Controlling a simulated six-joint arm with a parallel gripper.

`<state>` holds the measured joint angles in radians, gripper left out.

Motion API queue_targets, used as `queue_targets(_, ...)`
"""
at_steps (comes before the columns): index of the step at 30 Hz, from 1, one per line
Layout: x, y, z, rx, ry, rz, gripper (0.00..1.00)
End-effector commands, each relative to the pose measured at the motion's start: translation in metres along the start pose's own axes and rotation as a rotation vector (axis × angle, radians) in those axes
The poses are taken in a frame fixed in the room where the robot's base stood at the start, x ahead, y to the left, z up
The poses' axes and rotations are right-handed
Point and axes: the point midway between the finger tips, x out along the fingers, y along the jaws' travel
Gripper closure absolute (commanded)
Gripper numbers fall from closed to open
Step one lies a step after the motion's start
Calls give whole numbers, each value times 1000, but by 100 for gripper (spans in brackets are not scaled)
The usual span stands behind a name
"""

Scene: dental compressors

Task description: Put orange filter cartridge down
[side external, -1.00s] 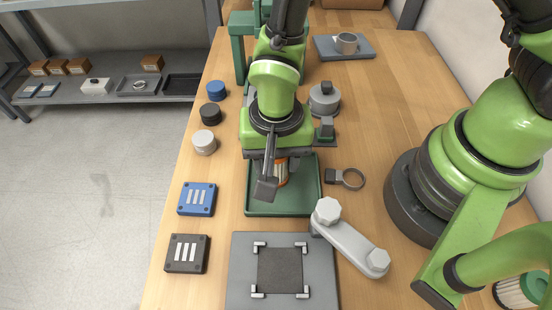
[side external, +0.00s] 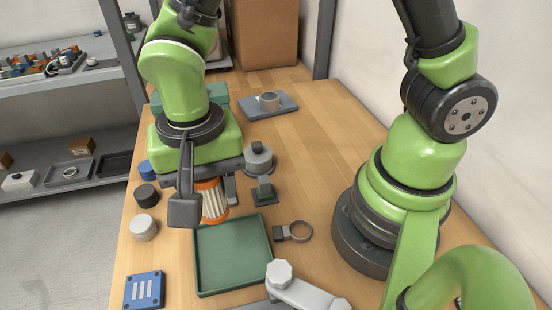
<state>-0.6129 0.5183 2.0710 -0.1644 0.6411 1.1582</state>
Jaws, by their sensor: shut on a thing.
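The orange filter cartridge (side external: 214,204) has orange end rings and a pale pleated body. My gripper (side external: 208,200) is shut on it and holds it upright. In the side external view the cartridge shows at the back left corner of a shallow green tray (side external: 197,268). Its lower end appears raised above the tray, but the exact height is hard to tell. The near finger hides part of the cartridge, and the far finger is mostly hidden behind it. The visible tray floor is empty.
Blue, black and white round caps (side external: 143,228) stand left of my gripper. A grey wrench-like part (side external: 305,290) lies in front.

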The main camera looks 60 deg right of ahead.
Motion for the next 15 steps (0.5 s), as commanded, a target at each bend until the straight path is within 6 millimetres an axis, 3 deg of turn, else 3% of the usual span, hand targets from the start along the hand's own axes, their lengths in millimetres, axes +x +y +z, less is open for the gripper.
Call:
queue_targets(5,0,10,-34,151,0,0,83)
queue_targets(8,1,25,-67,313,0,0,83)
queue_targets(15,1,87,-147,757,0,-1,83)
